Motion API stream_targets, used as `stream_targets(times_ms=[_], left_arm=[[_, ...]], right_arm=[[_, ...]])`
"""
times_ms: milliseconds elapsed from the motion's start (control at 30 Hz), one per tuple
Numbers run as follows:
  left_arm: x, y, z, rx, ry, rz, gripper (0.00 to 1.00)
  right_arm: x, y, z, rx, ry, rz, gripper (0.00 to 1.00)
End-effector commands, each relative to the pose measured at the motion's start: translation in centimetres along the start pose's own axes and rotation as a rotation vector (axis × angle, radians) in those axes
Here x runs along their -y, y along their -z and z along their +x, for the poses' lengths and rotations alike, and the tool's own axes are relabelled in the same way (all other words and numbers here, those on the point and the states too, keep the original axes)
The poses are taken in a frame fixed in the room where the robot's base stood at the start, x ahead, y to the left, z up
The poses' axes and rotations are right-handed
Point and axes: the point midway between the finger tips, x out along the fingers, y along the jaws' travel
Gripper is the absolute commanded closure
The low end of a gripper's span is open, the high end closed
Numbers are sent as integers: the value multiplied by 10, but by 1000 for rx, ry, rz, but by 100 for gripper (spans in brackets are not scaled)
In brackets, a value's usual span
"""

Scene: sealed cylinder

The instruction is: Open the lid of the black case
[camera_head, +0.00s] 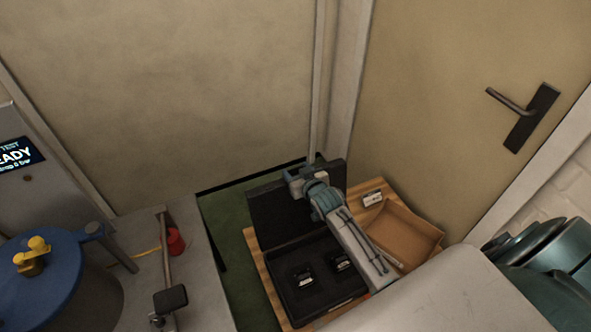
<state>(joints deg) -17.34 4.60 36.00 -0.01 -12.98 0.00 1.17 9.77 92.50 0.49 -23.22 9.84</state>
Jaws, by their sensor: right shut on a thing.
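The black case (278,296) sits on a wooden board in the lower middle. Its lid (272,213) stands raised at the back, upright or nearly so, and the inside of the case shows. Two small black pieces with pale labels (304,278) (341,262) lie in the dark lining. My right gripper (301,176) is at the lid's top edge and is shut on it; my own wrist hides part of the lid and the fingertips. My right arm crosses the right side of the case. My left gripper is not in view.
An open brown box (408,238) and a small white-labelled item (372,199) are on the board (262,262) right of the case. Left are a grey bench (190,262), a red cylinder (176,242) and a blue-lidded vessel (50,270). A wall and door (450,110) stand behind.

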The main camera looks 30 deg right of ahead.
Motion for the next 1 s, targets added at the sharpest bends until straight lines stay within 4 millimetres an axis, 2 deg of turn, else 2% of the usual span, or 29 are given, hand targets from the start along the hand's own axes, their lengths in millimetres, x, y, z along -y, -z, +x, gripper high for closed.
stream_targets(times_ms=[67, 200, 300, 633, 667, 767, 1000], left_arm=[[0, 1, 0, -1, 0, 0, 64], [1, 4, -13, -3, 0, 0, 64], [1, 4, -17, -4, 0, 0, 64], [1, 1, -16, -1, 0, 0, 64], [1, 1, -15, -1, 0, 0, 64], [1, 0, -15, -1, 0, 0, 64], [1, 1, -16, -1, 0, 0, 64]], right_arm=[[0, -5, -16, -37, 1, -2, 86], [0, -4, -40, -59, 2, -3, 86], [0, -8, -50, -58, 2, -2, 86], [0, -11, -51, -58, 2, -1, 87], [0, -11, -51, -57, 2, -1, 44], [0, -10, -51, -59, 2, -1, 24], [0, -9, -51, -61, 3, -1, 24]])
